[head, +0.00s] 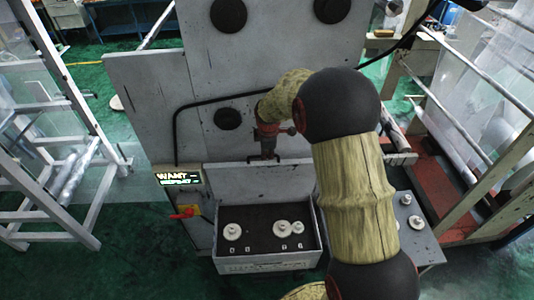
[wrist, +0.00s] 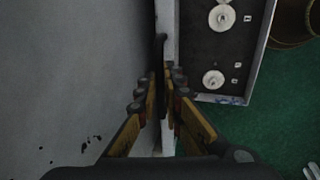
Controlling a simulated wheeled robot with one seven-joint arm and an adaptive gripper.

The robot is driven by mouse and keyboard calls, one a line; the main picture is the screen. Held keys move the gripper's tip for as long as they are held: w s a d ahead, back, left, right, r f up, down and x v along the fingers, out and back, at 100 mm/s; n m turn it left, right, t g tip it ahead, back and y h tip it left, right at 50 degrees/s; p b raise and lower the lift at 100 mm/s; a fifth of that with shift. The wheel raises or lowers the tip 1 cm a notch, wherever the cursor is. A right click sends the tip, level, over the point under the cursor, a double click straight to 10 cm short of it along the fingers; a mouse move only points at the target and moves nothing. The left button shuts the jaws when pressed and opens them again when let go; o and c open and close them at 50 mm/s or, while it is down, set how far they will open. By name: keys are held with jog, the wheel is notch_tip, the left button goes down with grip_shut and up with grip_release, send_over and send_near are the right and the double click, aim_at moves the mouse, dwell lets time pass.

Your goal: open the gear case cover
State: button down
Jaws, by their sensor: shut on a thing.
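The gear case (head: 268,266) is an open grey box with a dark floor, pale gears and small number plates inside. A pale grey panel, which looks like its cover (head: 225,182), stands about upright at the case's back edge. In the wrist view the cover (wrist: 168,22) shows nearly edge-on as a narrow pale strip beside the case (wrist: 262,45). My gripper (head: 266,150) points down at the cover's top edge, shut on a dark handle there. In the wrist view my gripper's fingers (wrist: 161,80) close around the dark handle (wrist: 160,45); their tips partly hide it.
A large grey machine panel (head: 150,95) stands close behind the cover. A lit display (head: 178,178) and a red lever (head: 185,212) sit left of the case. A grey plate with pale gears (head: 415,222) lies at right. Green floor is open at front left.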

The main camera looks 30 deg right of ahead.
dwell(0.5)
jog(key=s+a+f+b, duration=0.1)
jog(key=s+a+b, duration=0.1)
jog(key=s, duration=0.3)
jog(key=shift+s+a+f, duration=0.2)
jog(key=shift+s+f, duration=0.05)
jog(key=shift+s, duration=0.15)
jog(key=c, duration=2.3)
grip_release()
jog(key=o, duration=0.4)
jog(key=shift+r, duration=0.15)
jog(key=v, duration=1.1)
jog(key=shift+a+r, duration=0.1)
jog(key=shift+r, duration=0.25)
